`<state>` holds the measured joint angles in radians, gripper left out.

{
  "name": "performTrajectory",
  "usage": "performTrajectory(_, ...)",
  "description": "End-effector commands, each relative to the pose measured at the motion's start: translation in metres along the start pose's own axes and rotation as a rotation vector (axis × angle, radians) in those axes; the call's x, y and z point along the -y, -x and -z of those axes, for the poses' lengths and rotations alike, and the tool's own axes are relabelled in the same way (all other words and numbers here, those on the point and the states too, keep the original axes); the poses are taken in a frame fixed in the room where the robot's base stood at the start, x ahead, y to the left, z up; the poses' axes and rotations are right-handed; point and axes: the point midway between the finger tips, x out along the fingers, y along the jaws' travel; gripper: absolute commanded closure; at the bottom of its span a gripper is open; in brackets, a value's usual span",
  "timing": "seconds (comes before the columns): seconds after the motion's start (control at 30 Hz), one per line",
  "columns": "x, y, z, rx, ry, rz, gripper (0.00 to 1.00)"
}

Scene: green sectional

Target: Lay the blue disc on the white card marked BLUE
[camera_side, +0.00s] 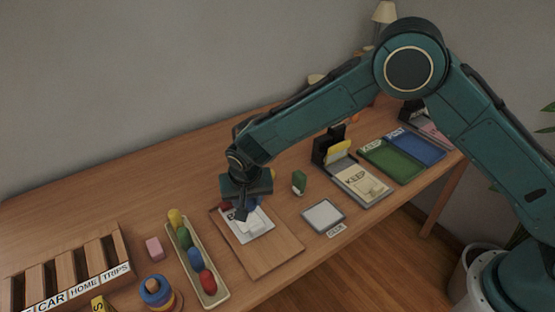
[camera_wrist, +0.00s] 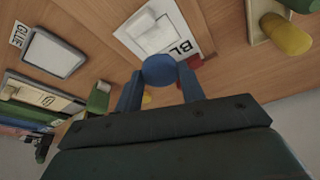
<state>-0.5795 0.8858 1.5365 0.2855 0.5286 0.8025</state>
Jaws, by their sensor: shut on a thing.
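The white card marked with letters starting BL (camera_wrist: 188,25) lies on a wooden board (camera_side: 277,252); the card also shows in the side view (camera_side: 262,232). The rest of its word is hidden. A pale block-like piece (camera_wrist: 150,32) sits on the card. My gripper (camera_wrist: 160,82) is shut on the blue disc (camera_wrist: 158,68), which shows between the two fingers beside the card's lettered edge. I cannot tell the disc's height above the card.
A red piece (camera_wrist: 195,62) is close beside the disc and card. A long tray of coloured pieces (camera_side: 210,292) is to the left. A grey-framed pad (camera_side: 323,214) and an upright green block (camera_side: 299,182) are to the right. The board's front is clear.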

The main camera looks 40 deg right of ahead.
Motion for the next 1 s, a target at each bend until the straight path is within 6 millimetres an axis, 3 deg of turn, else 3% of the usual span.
performTrajectory(0.13, 0.0, -0.015, -0.005, 0.001, 0.0, -0.001, 0.82)
performTrajectory(0.47, 0.0, -0.022, -0.006, 0.0, -0.001, 0.0, 0.82)
performTrajectory(0.8, 0.0, -0.055, -0.017, 0.0, 0.0, -0.001, 0.82)
performTrajectory(1.0, 0.0, -0.06, -0.018, -0.001, -0.001, 0.001, 0.82)
